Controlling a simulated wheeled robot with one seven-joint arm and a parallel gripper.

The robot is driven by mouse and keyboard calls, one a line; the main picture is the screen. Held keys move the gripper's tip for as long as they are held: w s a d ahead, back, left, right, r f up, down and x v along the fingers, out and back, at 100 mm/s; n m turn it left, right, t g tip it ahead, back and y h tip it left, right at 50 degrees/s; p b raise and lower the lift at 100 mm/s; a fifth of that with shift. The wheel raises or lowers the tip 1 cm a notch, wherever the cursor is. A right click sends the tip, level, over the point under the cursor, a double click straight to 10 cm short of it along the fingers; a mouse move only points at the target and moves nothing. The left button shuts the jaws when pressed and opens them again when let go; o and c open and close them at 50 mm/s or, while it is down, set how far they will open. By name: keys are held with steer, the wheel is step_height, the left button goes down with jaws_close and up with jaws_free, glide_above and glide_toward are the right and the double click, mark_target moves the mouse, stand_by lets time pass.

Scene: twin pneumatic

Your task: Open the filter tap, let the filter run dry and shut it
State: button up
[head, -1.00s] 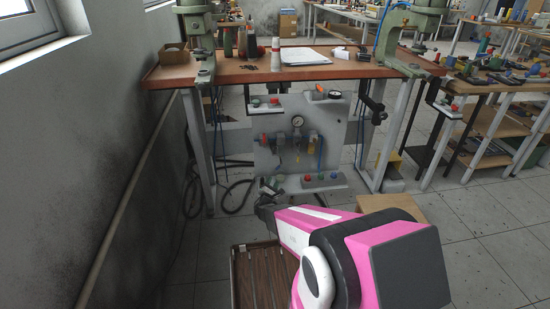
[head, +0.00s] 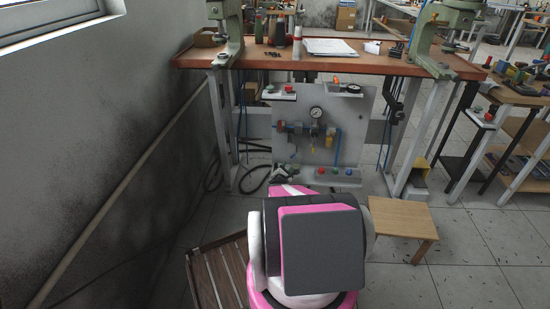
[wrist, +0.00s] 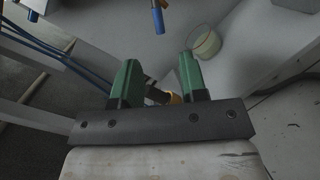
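The grey pneumatic panel (head: 345,110) stands under the bench with a round gauge (head: 316,112) and a row of air units (head: 300,129) on it. I cannot single out the filter tap. In the wrist view, my gripper (wrist: 160,77) has two green fingers apart, with a clear gap. A dark and orange piece (wrist: 172,98) shows low between them; I cannot tell what it is. A blue-tipped hanging part (wrist: 158,20) is ahead of the fingers, apart from them. A clear cup (wrist: 207,42) with pale contents is by the right finger. My arm mostly hides the gripper in the head view.
The bench (head: 290,60) carries presses, bottles and papers. A small wooden stool (head: 402,216) stands at the right, and a slatted wooden piece (head: 217,275) at the left. Dark hoses (head: 254,181) lie by the wall. Blue tubes (wrist: 65,55) run at the wrist view's left.

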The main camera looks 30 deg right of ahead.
mark_target(292, 157)
steer(key=x, duration=1.1)
steer(key=shift+a, duration=0.15)
jaws_close()
